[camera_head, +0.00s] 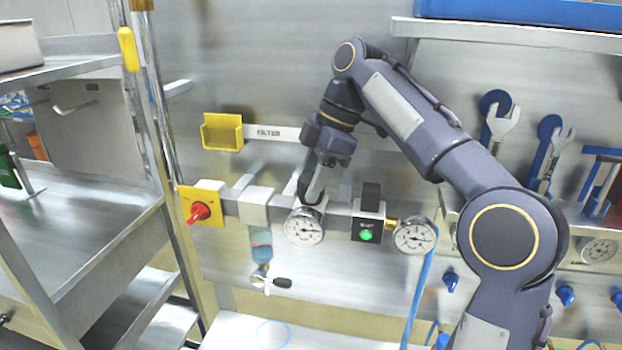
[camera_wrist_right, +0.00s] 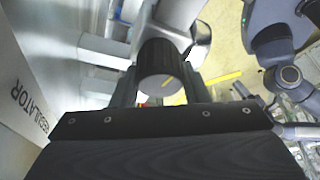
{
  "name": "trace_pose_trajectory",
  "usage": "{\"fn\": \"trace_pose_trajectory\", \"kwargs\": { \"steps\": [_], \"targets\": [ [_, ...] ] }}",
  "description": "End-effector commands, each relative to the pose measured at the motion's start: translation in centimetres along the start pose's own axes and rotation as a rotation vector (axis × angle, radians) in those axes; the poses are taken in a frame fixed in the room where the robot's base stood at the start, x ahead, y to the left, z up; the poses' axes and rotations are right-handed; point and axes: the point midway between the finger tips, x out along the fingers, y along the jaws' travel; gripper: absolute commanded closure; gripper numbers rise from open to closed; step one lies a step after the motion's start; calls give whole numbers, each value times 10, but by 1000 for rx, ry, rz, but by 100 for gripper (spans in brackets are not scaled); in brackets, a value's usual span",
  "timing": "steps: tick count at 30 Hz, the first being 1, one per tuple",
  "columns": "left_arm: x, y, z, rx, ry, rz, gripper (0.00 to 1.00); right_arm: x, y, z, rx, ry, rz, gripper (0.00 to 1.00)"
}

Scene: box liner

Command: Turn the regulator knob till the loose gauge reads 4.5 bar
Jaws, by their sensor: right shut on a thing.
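The regulator knob (camera_wrist_right: 160,72) is a dark ribbed cylinder with a grey end face and a yellow mark, seen in the right wrist view. My right gripper (camera_wrist_right: 158,92) has its fingers on both sides of the knob and is shut on it. In the head view my right gripper (camera_head: 311,188) reaches down just above a round white gauge (camera_head: 304,226) and hides the knob. A second white gauge (camera_head: 414,236) sits to the right, beside a black block with a green button (camera_head: 366,235). The dial readings are too small to read surely. My left gripper is not in view.
A yellow plate with a red handle (camera_head: 200,212) is left on the pipe line. A yellow holder (camera_head: 222,131) is above it. Wrenches (camera_head: 502,125) hang at right. A metal shelf (camera_head: 90,220) stands at left. A clear bowl and small valve (camera_head: 270,281) hang below.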

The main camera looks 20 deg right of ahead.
Motion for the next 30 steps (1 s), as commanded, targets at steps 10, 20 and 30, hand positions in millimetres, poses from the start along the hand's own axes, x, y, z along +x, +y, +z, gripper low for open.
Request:
{"fn": "trace_pose_trajectory", "kwargs": {
  "steps": [10, 20, 30],
  "targets": [
    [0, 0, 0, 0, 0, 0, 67, 0, 0, 0, -77, -1, -30, 82],
    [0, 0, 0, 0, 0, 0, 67, 0, 0, 0, -82, -2, -32, 82],
    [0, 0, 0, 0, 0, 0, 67, 0, 0, 0, -81, -1, -33, 37]
  ]
}}
